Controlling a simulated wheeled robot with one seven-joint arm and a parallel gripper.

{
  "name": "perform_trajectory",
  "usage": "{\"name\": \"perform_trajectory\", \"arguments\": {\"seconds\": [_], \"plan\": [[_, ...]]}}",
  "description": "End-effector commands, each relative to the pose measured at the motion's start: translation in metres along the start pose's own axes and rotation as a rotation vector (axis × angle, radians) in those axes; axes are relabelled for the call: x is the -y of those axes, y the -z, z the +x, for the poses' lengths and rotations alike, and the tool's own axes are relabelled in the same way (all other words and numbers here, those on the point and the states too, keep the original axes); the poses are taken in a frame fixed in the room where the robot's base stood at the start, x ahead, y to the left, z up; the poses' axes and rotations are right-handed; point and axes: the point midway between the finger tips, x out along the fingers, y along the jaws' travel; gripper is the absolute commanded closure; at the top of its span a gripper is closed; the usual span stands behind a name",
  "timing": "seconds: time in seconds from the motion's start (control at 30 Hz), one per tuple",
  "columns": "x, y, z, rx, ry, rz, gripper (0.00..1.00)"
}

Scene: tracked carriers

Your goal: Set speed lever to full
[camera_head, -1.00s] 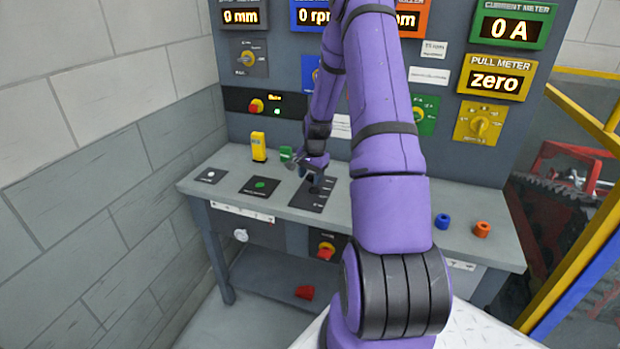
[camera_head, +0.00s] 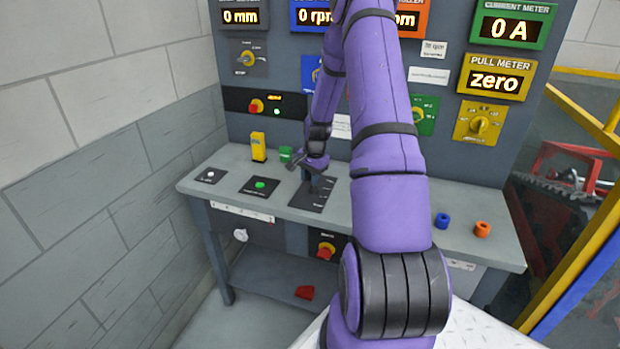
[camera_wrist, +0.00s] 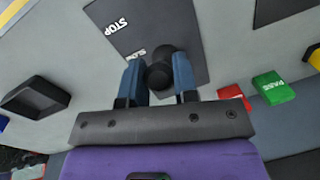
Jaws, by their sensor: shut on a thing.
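The speed lever is a black knob (camera_wrist: 159,72) on a dark plate. In the wrist view the blue fingers of my gripper (camera_wrist: 159,80) are on both sides of the knob and shut on it. The plate (camera_wrist: 120,28) carries the words STOP and, partly covered, another label. In the head view the plate (camera_head: 326,195) lies on the grey bench, with several small marks along its right side. My gripper (camera_head: 308,170) is over its upper left part there; the knob is hidden by my gripper and wrist.
A yellow block (camera_head: 258,146) and a green block (camera_head: 286,154) stand behind my gripper. A plate with a green button (camera_head: 260,184) lies to its left. The panel rises close behind.

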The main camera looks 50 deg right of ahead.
Motion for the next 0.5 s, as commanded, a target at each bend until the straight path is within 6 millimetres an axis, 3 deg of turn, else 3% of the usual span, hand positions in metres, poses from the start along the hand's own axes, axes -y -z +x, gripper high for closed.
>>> {"name": "perform_trajectory", "arguments": {"seconds": [0.5], "plan": [[0.01,0.037,-0.01,0.344,-0.078,0.047,1.0]]}}
